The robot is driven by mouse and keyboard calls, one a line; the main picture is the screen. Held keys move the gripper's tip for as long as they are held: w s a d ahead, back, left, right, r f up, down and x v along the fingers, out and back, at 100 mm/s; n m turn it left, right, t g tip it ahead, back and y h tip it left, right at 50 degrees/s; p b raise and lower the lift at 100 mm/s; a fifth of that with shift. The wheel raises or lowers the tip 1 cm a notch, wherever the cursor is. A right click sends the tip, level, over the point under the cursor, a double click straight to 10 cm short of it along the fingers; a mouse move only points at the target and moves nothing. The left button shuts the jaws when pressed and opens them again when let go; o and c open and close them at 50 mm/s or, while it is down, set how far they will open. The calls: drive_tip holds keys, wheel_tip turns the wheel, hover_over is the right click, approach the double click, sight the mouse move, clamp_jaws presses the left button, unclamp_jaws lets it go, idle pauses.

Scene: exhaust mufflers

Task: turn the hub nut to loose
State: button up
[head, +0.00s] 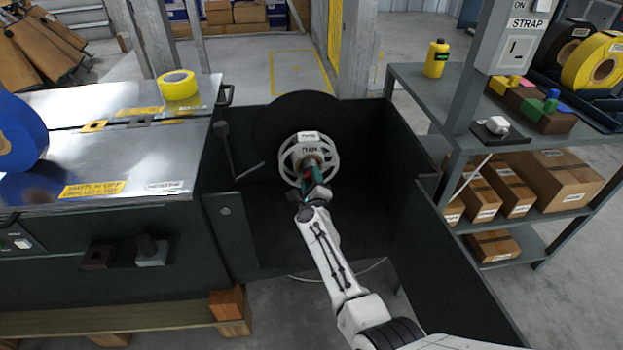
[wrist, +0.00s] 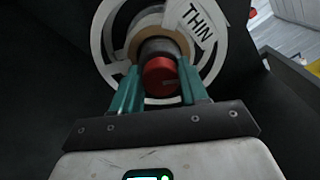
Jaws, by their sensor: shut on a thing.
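The hub nut is a red-ended dark knob (wrist: 160,72) in the middle of a white spoked wheel (wrist: 109,42). A label reading THIN (wrist: 190,22) is on the wheel in the wrist view. My gripper (wrist: 158,80) has its two green fingers on either side of the nut and is shut on it. In the head view my gripper (head: 313,182) reaches the hub of the white wheel (head: 290,150), and the nut is mostly hidden behind the fingers. I cannot tell how far the nut is turned.
The wheel sits in a dark open-topped bay, with a dark side panel (head: 465,270) at right and a metal-topped bench (head: 80,160) at left. A lever (head: 223,145) stands left of the wheel. A shelf (head: 425,85) with boxes and a yellow bottle (head: 436,58) is at right.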

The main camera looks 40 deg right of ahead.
drive_tip(key=n, duration=0.6)
drive_tip(key=shift+a+f+n+p, duration=0.1)
drive_tip(key=shift+f+n+p, duration=0.05)
drive_tip(key=shift+n+p, duration=0.2)
idle(0.4)
drive_tip(key=o, duration=1.1)
drive_tip(key=shift+c, duration=0.2)
drive_tip(key=p+v, duration=0.6)
drive_tip(key=v, duration=0.4)
drive_tip(key=shift+s+a, duration=0.25)
drive_tip(key=shift+s, duration=0.05)
drive_tip(key=shift+n, duration=0.25)
